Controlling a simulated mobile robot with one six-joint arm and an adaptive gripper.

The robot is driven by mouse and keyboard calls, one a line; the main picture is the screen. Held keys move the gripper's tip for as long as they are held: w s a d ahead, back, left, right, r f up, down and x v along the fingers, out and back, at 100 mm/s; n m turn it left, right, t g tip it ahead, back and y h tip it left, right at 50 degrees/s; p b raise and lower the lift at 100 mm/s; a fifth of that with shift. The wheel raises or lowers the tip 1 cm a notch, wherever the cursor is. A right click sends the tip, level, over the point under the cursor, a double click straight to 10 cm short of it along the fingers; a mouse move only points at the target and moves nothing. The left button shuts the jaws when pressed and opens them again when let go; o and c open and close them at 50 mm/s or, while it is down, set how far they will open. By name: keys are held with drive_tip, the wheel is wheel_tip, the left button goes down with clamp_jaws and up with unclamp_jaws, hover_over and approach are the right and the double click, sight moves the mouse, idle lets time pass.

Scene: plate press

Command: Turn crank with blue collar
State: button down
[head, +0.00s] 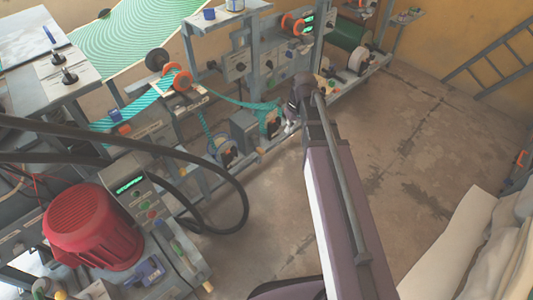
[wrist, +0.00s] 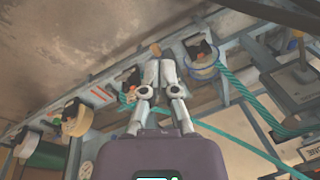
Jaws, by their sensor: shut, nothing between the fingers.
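A dark crank (wrist: 197,48) on the machine's lower rail has a pale, blue-rimmed round part (wrist: 206,73) beside it, with teal rope running off it. The blue is the nearest thing to a blue collar that I can make out. My gripper (wrist: 160,58) is shut and empty, just left of this crank in the wrist view. A tan knob (wrist: 155,48) shows at its fingertips; I cannot tell whether they touch. Another dark crank (wrist: 129,78) is left of the fingers. In the head view, my gripper (head: 290,126) is small beside the rail, right of a crank (head: 272,126).
A red motor (head: 85,227) and black hoses stand at the left in the head view. A cream spool (wrist: 77,120) sits farther along the rail in the wrist view. The floor (head: 420,120) right of my arm is open. Pale cloth (head: 465,235) lies at lower right.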

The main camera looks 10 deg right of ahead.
drive_tip(key=w+d+f+n+y+b, duration=0.2)
drive_tip(key=w+f+n+y+b, duration=0.2)
drive_tip(key=w+f+b, duration=1.8)
drive_tip(key=shift+w+d+f+n+t+b, duration=0.3)
drive_tip(key=shift+f+n+b, duration=0.4)
drive_tip(key=shift+b, duration=0.4)
drive_tip(key=shift+a+f, duration=0.1)
drive_tip(key=s+a+f+b, duration=0.1)
drive_tip(key=a+f+b, duration=0.7)
drive_tip(key=f+b, duration=0.1)
drive_tip(key=shift+s+f+b, duration=0.4)
drive_tip(key=shift+b, duration=0.2)
